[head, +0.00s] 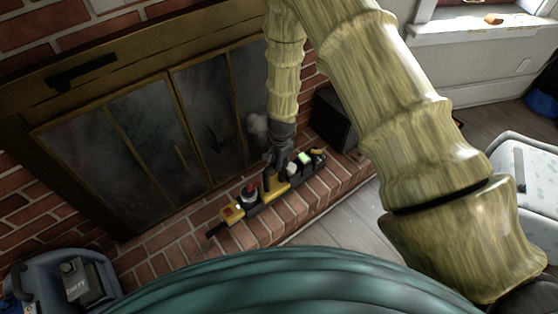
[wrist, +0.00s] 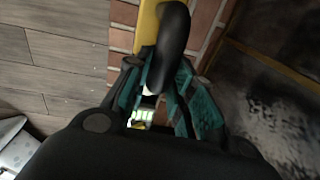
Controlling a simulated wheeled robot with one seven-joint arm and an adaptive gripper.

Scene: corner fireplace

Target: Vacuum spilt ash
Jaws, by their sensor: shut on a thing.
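A long yellow-and-black device (head: 236,212) with a red knob, perhaps the vacuum, lies on the brick hearth in the head view. My gripper (head: 277,163) reaches down onto its middle. In the wrist view, the teal-padded fingers of my gripper (wrist: 164,85) are shut around the device's black curved handle (wrist: 175,35). The yellow body (wrist: 146,28) shows behind it. The device appears to rest on the bricks. Small pale specks lie on the wooden floor (head: 335,218); I cannot tell whether they are ash.
Closed glass fireplace doors (head: 150,135) stand behind the hearth (head: 300,208). A dark box (head: 335,120) stands at the hearth's right end. A blue bin marked "DIRTY" (head: 45,277) is at lower left. A white speckled piece (head: 535,175) stands at right. Open floor lies before the hearth.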

